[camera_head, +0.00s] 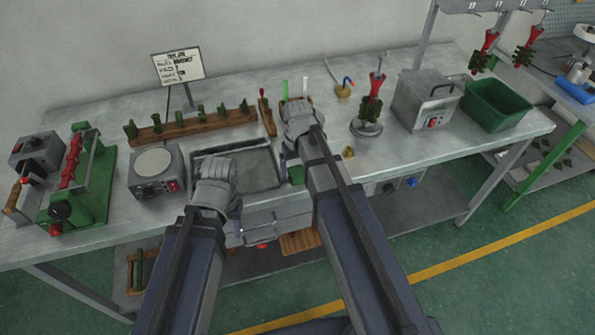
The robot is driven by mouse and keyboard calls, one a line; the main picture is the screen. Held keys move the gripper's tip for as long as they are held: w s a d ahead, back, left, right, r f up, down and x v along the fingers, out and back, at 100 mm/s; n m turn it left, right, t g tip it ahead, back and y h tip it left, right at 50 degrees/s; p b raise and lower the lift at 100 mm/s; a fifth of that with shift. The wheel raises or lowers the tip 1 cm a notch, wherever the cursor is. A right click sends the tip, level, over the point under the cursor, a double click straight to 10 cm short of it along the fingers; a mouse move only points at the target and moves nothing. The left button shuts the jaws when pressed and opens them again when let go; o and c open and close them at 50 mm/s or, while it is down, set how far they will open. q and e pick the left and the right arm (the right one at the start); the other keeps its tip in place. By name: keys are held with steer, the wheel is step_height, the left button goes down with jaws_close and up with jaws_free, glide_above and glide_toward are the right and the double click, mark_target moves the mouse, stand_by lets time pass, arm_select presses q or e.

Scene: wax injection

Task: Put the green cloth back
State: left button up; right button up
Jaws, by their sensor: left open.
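A small green patch (296,174), possibly the green cloth, shows at the bench's front edge, beside my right forearm. The arm partly covers it, and I cannot tell its full shape. My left gripper (217,182) is over the front edge of the grey tray, left of the green patch. It is open, though its fingertips are hard to make out. My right gripper (301,115) is over the bench beyond the green patch, near the upright green and white sticks. Its wrist hides its fingers, so I cannot tell whether it holds anything.
The shallow grey tray (262,166) lies between my arms. Behind it is a wooden rack (190,128) with green pieces. A round-topped heater (153,170) and green press (92,180) stand left. A green wax tree (369,108), grey box (425,100) and green tub (497,104) stand right.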

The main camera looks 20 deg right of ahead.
mark_target(298, 171)
stand_by(0.3)
step_height(298, 171, up, 12)
steer(key=p, duration=1.2)
steer(key=s+a+n+h, duration=0.1)
steer(key=s+a+n, duration=0.2)
steer(key=s+a, duration=0.7)
steer(key=s, duration=0.4)
steer(key=shift+a+r, duration=0.2)
steer(key=shift+a, duration=0.05)
steer(key=shift+s+f, duration=0.1)
steer(key=shift+f, duration=0.25)
